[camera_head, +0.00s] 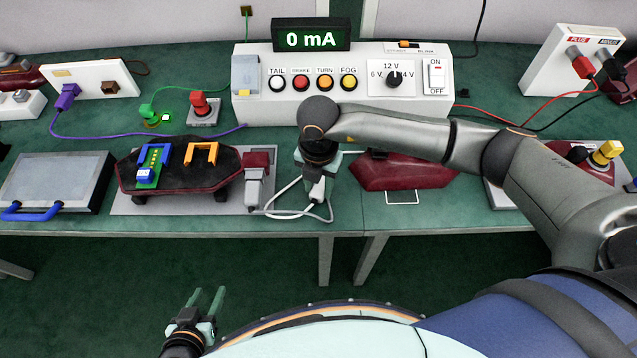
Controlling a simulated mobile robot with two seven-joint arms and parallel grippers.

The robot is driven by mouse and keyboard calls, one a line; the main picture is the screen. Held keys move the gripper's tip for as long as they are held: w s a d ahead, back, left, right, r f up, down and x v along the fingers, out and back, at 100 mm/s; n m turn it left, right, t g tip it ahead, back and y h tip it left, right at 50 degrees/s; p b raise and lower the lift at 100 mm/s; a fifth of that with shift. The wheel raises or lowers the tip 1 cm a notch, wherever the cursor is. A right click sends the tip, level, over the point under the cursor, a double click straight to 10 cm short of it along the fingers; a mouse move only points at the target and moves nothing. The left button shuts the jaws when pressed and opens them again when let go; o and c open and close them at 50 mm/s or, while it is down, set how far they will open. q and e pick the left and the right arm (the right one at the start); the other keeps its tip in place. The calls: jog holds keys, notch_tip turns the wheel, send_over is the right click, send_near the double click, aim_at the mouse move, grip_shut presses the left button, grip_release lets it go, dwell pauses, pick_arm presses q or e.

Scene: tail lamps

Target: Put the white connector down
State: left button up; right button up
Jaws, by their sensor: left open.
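The white connector (317,190) is just below my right gripper (317,178), near the table's front edge. My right gripper points down and appears shut on it; the wrist hides part of the fingers. A white cable (290,213) loops from the connector to the left along the grey plate. My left gripper (205,302) is open and empty, low in front of the table, away from the connector.
A dark red lamp (200,183) with blue and orange clips lies left, beside a grey and red block (256,180). Another red lamp (400,172) lies right of my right gripper. The control box (250,107) stands behind, its display reading 0 mA.

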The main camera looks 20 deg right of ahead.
aim_at(318, 189)
jog(key=o, duration=0.4)
jog(key=shift+r, duration=0.1)
notch_tip(318, 189, up, 12)
jog(key=shift+r, duration=0.15)
dwell(0.3)
